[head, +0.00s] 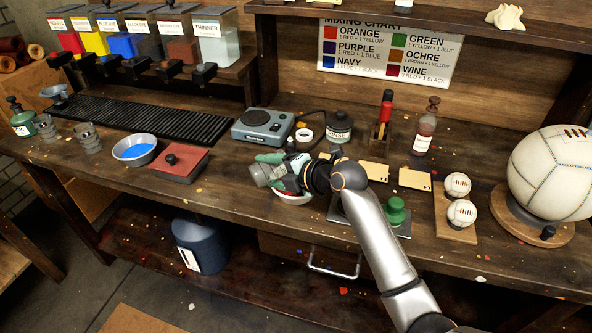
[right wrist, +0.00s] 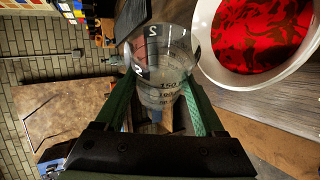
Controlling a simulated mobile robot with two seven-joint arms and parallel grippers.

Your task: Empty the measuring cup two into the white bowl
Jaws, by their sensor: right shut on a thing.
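My right gripper (head: 268,170) is shut on a clear measuring cup marked 2 (right wrist: 160,60). Its green fingers (right wrist: 196,100) lie on either side of the cup. In the head view the cup (head: 258,175) shows as a greyish glass shape at the left of the gripper, looking tilted on its side. I cannot tell how much is inside it. The white bowl (right wrist: 205,50) holds a patchy red and dark content and lies right beside the cup in the wrist view. In the head view the gripper mostly hides the bowl (head: 296,200). My left gripper is not in view.
A blue-filled bowl (head: 134,150), a red block with a knob (head: 180,160) and clear cups (head: 87,137) stand left. A scale (head: 263,127) and dark jar (head: 338,127) stand behind. A green-knobbed item (head: 396,211) and balls (head: 461,213) are right.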

